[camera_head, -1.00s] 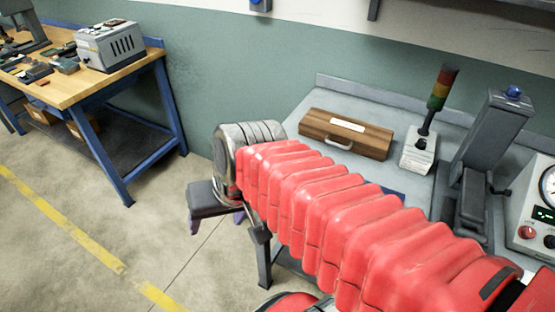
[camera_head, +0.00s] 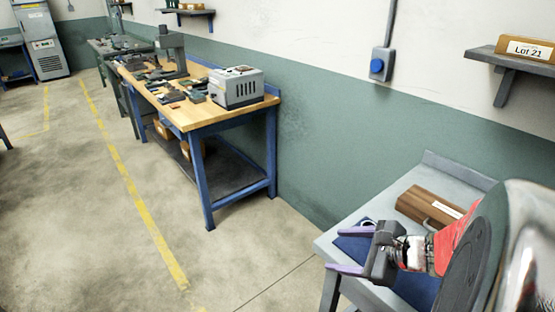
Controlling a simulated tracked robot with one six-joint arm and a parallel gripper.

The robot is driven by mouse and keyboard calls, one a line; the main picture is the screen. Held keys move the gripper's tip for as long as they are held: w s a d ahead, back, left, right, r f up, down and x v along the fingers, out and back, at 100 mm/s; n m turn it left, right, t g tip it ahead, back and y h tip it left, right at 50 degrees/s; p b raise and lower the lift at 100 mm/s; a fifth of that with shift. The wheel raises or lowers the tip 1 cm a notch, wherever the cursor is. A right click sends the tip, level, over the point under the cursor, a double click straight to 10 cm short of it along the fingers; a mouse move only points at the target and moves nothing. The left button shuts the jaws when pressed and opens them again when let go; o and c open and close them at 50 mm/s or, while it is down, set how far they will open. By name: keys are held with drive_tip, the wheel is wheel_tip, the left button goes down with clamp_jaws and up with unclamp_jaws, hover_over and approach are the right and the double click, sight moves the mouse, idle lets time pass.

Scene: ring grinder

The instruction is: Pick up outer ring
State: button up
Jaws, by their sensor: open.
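My gripper (camera_head: 332,250) is at the lower right, over the left part of a grey bench (camera_head: 335,238). Its two purple fingers point left and are spread apart, with nothing seen between them. A dark blue mat (camera_head: 350,246) lies on the bench below and behind the fingers. A small pale curved edge (camera_head: 368,222) shows at the mat's back, just behind the upper finger. It may be part of a ring, but it is too small and too covered to tell. No outer ring shows clearly. My arm hides the right part of the bench.
A wooden case (camera_head: 424,205) with a white label lies on the bench behind my gripper. A wood-topped workbench (camera_head: 190,115) with a grey box (camera_head: 236,88) and tools stands at the left. The wall (camera_head: 330,150) is behind. The floor between the benches is clear.

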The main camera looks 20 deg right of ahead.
drive_tip(key=d+m+h, duration=0.1)
drive_tip(key=d+m, duration=0.1)
drive_tip(key=d, duration=0.1)
drive_tip(key=s+d+f+m+t, duration=0.1)
drive_tip(key=d+m, duration=0.1)
drive_tip(key=d, duration=0.1)
drive_tip(key=d+m+t+h, duration=0.1)
drive_tip(key=d+m, duration=0.1)
drive_tip(key=d, duration=0.1)
drive_tip(key=shift+s+d+f+m+h, duration=0.15)
drive_tip(key=shift+f+m+h, duration=0.15)
drive_tip(key=shift+m, duration=0.1)
drive_tip(key=s+d+m, duration=0.1)
drive_tip(key=d, duration=0.1)
drive_tip(key=d+m+t+h, duration=0.1)
drive_tip(key=d+m, duration=0.1)
drive_tip(key=s+d+f+m+h, duration=0.1)
drive_tip(key=d, duration=0.1)
drive_tip(key=shift+s+d+m, duration=0.3)
drive_tip(key=shift+d, duration=0.05)
drive_tip(key=x, duration=0.8)
drive_tip(key=shift+w+d, duration=0.1)
drive_tip(key=shift+w, duration=0.3)
drive_tip(key=shift+r+x, duration=0.15)
drive_tip(key=shift+x, duration=1.15)
drive_tip(key=shift+r+x, duration=0.1)
drive_tip(key=shift+x, duration=1.25)
drive_tip(key=shift+w+d, duration=0.1)
drive_tip(key=shift+d, duration=0.05)
